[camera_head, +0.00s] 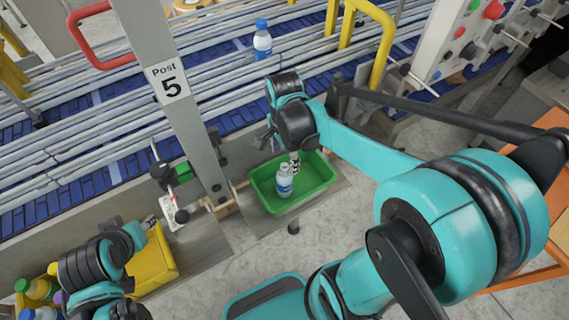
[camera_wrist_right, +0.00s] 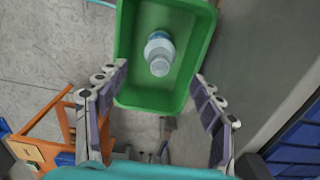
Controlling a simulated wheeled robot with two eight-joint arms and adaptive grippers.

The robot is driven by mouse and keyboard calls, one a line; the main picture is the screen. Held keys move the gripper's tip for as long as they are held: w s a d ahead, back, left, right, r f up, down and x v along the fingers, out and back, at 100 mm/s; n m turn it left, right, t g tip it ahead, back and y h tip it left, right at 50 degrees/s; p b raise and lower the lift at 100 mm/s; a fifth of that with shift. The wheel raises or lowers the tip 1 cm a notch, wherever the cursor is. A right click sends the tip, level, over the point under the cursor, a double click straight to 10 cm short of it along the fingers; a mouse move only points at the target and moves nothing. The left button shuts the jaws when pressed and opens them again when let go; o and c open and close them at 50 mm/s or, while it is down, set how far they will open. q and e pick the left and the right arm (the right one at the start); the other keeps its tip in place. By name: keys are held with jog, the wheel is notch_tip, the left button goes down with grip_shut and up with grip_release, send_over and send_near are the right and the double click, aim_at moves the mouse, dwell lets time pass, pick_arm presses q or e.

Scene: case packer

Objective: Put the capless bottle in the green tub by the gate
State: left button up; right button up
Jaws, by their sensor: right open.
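The capless bottle (camera_head: 284,182) is clear with a blue label and stands inside the green tub (camera_head: 318,185), seemingly upright. In the right wrist view the bottle (camera_wrist_right: 159,52) shows a pale open top facing the camera, and the tub (camera_wrist_right: 136,98) surrounds it. My right gripper (camera_wrist_right: 160,72) is open, its fingers spread on either side of the bottle and apart from it. In the head view my right gripper (camera_head: 290,155) is just above the tub, partly hidden by its own arm. My left arm is at the lower left; its fingers cannot be made out.
The Post 5 column (camera_head: 180,95) rises left of the tub. A yellow tub (camera_head: 155,262) and several capped bottles (camera_head: 38,289) are at the lower left. An orange stand (camera_head: 540,262) is at the right.

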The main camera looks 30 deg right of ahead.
jog(key=shift+r, duration=0.9)
jog(key=shift+s+a+r+n, duration=0.2)
jog(key=shift+r+n, duration=0.1)
jog(key=shift+n, duration=0.3)
jog(key=s+a+r+n+t, duration=0.3)
jog(key=n+t, duration=0.4)
jog(key=n, duration=0.9)
jog(key=shift+s+a+r, duration=0.15)
jog(key=shift+s+a, duration=0.15)
jog(key=shift+s, duration=0.5)
